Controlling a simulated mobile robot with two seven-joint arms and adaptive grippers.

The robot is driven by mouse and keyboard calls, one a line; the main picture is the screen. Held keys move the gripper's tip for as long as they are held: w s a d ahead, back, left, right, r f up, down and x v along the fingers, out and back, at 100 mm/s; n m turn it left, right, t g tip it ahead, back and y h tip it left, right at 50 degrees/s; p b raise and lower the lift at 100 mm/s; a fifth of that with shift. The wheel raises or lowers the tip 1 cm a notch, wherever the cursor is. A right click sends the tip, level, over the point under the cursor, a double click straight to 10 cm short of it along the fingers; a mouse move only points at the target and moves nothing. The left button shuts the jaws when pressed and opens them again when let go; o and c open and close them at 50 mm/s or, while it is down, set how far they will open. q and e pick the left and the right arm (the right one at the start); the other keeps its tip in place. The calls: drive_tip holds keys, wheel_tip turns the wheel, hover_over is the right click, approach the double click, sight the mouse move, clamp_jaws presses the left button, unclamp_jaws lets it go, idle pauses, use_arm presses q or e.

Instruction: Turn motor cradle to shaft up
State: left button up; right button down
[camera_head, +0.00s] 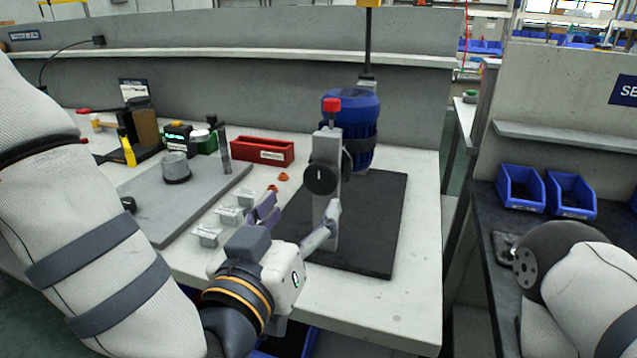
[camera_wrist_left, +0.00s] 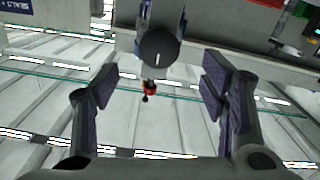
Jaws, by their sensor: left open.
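The motor cradle has a grey upright (camera_head: 331,215) with a round black disc (camera_head: 320,180) on its face and a red knob (camera_head: 331,104) on top. A blue motor (camera_head: 352,112) with a dark band sits in it, behind the upright. I cannot make out its shaft. My left gripper (camera_head: 298,217) is open and empty, in front of and below the disc. In the left wrist view the disc (camera_wrist_left: 159,47) shows beyond the open fingers (camera_wrist_left: 160,88), apart from them, with the red knob (camera_wrist_left: 150,87) below it. My right gripper is not in view; only part of that arm shows.
The cradle stands on a black mat (camera_head: 375,235) on the pale bench. Left are small metal blocks (camera_head: 229,214), a grey plate (camera_head: 160,205) with a cylinder, and a red bin (camera_head: 262,150). A dark vertical rod (camera_head: 368,45) rises behind the motor. Blue bins (camera_head: 521,188) stand right.

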sight(318, 181)
use_arm(q)
drive_tip(key=x, duration=0.8)
drive_tip(key=shift+r, duration=0.1)
clamp_jaws()
drive_tip(key=shift+w+b, duration=0.1)
drive_tip(key=shift+b, duration=0.2)
